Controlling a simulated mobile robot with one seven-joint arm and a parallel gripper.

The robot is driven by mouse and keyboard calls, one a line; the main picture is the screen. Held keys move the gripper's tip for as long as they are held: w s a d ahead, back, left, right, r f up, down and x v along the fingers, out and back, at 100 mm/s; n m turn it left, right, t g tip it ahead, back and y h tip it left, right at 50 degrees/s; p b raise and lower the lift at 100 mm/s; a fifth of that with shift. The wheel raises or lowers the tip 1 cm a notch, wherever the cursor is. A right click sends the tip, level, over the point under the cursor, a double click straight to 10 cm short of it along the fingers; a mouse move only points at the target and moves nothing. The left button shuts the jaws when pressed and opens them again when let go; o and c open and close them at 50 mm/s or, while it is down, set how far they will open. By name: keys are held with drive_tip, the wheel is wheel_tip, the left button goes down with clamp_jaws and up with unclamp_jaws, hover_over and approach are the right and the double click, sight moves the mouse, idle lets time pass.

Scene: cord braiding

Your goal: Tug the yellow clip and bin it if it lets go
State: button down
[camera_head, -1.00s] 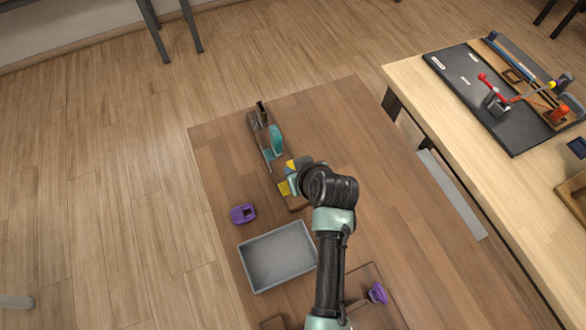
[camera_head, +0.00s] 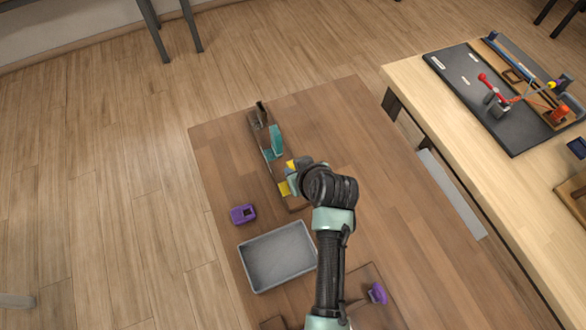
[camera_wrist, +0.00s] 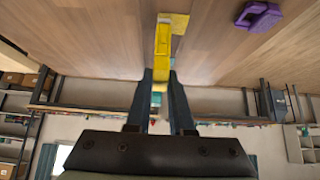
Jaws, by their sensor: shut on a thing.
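The yellow clip (camera_wrist: 162,42) is between the fingers of my gripper (camera_wrist: 161,76) in the wrist view, and the gripper is shut on it. A flat yellow piece (camera_wrist: 179,20) shows at its far end; I cannot tell if the two are joined. In the head view my gripper (camera_head: 292,177) is over the near end of a brown wooden fixture (camera_head: 259,122), with yellow (camera_head: 284,188) showing beside it. My wrist hides part of the clip and whether it still touches the fixture. A grey open tray (camera_head: 243,262), apparently the bin, stands nearer on the table, empty.
A teal part (camera_head: 277,140) stands on the fixture. A purple block (camera_head: 243,214) lies between fixture and tray. Another purple piece (camera_head: 377,293) is right of my arm. A light table (camera_head: 420,95) with a dark mat stands at right. The brown table's right side is clear.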

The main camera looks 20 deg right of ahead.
idle(0.3)
drive_tip(key=shift+c, duration=2)
unclamp_jaws()
drive_tip(key=shift+p+v, duration=0.75)
drive_tip(key=shift+p, duration=0.1)
drive_tip(key=shift+p+v, duration=2.2)
drive_tip(key=shift+v, duration=0.05)
